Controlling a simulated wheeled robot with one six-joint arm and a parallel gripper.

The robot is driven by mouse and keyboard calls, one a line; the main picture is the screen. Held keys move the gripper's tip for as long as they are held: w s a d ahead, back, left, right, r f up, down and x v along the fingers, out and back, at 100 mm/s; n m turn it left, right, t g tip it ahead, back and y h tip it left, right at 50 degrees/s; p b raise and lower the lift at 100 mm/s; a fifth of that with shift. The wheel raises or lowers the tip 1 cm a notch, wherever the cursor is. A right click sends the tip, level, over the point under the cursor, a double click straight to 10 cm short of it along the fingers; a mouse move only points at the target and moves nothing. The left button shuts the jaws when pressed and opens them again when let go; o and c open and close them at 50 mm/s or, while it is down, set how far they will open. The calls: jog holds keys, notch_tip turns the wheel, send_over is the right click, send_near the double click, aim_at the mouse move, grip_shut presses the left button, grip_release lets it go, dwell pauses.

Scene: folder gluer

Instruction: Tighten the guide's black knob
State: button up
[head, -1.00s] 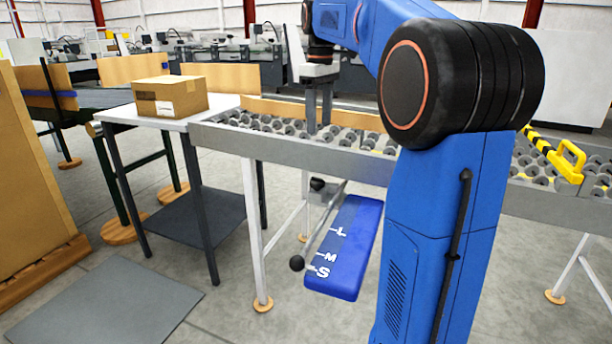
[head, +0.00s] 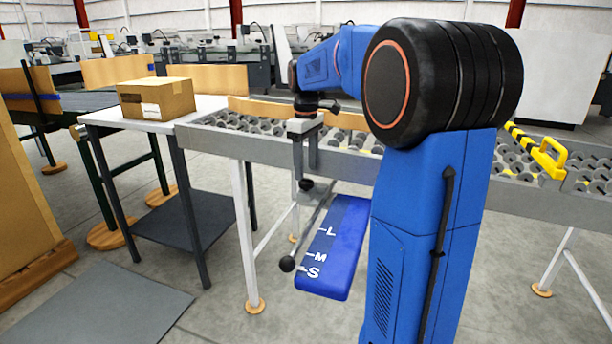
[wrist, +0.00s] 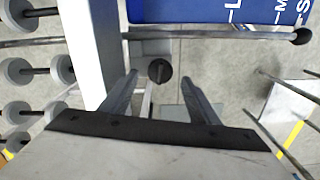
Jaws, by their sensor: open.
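The black knob (head: 306,185) sits at the near side of the roller table, just below my gripper. In the wrist view the round knob (wrist: 159,71) lies between the two fingertips, with clear space on both sides. My gripper (head: 306,169) points down and is open; in the wrist view its fingers (wrist: 159,78) are spread. I cannot tell how far the tips are above the knob. A metal rod (head: 308,233) with a black ball end (head: 287,264) runs beside the blue board (head: 335,245) marked L, M and S; the ball is near S.
The roller table's grey rail (head: 225,147) is close to my gripper. A white side table (head: 142,116) with a cardboard box (head: 157,98) stands at the left. A yellow handle (head: 551,158) lies on the rollers at the right.

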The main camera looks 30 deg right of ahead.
aim_at(306, 184)
jog(key=shift+f, duration=1.7)
jog(key=shift+c, duration=0.5)
jog(key=c, duration=0.9)
jog(key=shift+c, duration=0.2)
